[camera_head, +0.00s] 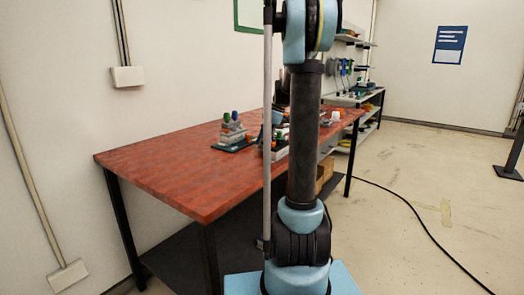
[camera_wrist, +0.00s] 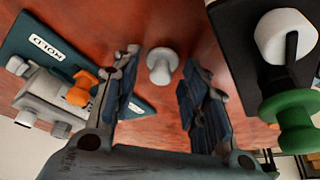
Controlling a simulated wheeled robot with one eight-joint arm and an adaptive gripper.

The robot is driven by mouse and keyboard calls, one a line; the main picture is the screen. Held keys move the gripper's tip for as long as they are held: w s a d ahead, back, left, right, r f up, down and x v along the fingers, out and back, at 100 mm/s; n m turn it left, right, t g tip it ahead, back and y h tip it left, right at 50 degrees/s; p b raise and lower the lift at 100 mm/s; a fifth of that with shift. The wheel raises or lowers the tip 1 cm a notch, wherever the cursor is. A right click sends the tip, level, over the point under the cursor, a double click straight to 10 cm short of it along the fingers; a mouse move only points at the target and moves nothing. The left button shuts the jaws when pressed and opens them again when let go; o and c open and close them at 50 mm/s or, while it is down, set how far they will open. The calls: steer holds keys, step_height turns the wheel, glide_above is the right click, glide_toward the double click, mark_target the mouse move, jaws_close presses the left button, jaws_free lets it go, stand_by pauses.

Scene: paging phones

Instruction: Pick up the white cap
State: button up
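A small white cap (camera_wrist: 161,64), rounded with a narrower end, is on the red-brown table in the wrist view. It shows in the gap between the two fingers of my gripper (camera_wrist: 160,62), with table visible on both sides of it. My gripper is open and I see no finger touching the cap. How high the fingers are above the table is hard to tell. In the head view my arm hides the gripper and I cannot make out this cap for sure.
In the wrist view a dark plate marked MOLD (camera_wrist: 48,50) carries a grey block with an orange knob (camera_wrist: 83,90) at left. A black fixture with a white knob (camera_wrist: 285,36) and a green knob (camera_wrist: 291,115) stands at right. The table's (camera_head: 165,160) near left part is clear.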

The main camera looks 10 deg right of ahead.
steer(key=c, duration=0.6)
steer(key=shift+r, duration=0.1)
